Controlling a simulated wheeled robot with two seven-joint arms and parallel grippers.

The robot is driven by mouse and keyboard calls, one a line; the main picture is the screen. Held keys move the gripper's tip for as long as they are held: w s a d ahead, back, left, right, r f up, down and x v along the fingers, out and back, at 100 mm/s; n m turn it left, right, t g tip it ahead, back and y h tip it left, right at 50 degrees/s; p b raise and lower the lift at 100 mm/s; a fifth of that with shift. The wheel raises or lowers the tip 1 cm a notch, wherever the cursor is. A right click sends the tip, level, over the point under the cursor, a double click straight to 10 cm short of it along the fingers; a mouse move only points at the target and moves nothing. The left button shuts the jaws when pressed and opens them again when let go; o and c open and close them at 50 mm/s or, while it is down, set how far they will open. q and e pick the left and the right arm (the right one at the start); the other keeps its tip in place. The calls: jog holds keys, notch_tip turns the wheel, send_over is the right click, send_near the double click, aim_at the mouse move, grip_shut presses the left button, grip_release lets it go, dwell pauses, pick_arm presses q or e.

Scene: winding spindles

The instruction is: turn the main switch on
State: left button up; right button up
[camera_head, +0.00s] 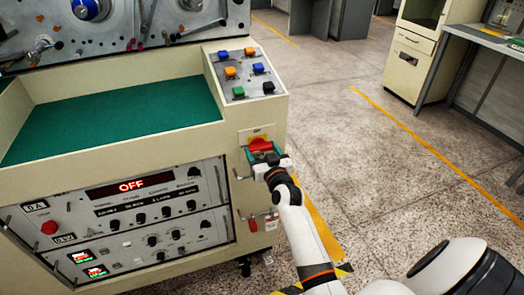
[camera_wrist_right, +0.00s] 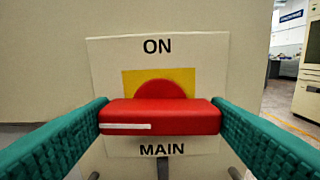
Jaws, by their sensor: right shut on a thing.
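The main switch (camera_head: 260,143) is a red handle on a yellow plate at the machine's right front edge. In the right wrist view the red handle (camera_wrist_right: 160,118) lies level, with a white mark on its left half. ON is printed above it and MAIN below it. My right gripper (camera_head: 264,152) is shut on the handle, with one green-padded finger at each end. A lit display (camera_head: 131,185) on the front panel reads OFF. My left gripper is not in view.
Coloured push buttons (camera_head: 240,72) sit on the sloped panel above the switch. A green-lined tray (camera_head: 110,120) is to the left. A red padlock-like piece (camera_head: 252,224) hangs below. Open floor (camera_head: 350,130) lies to the right, with a cabinet (camera_head: 415,55) farther back.

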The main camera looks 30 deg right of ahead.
jog(key=m+p, duration=0.1)
jog(key=m, duration=0.2)
jog(key=shift+r+m+p, duration=0.1)
jog(key=shift+m+p, duration=0.2)
jog(key=shift+p, duration=0.05)
jog(key=m+p, duration=0.1)
jog(key=m, duration=0.3)
jog(key=shift+d+m, duration=0.1)
jog(key=shift+m, duration=0.2)
jog(key=m, duration=0.4)
jog(key=shift+m+p, duration=0.3)
jog(key=shift+p, duration=0.05)
jog(key=shift+f+m, duration=0.2)
jog(key=shift+m, duration=2.1)
jog(key=o, duration=1)
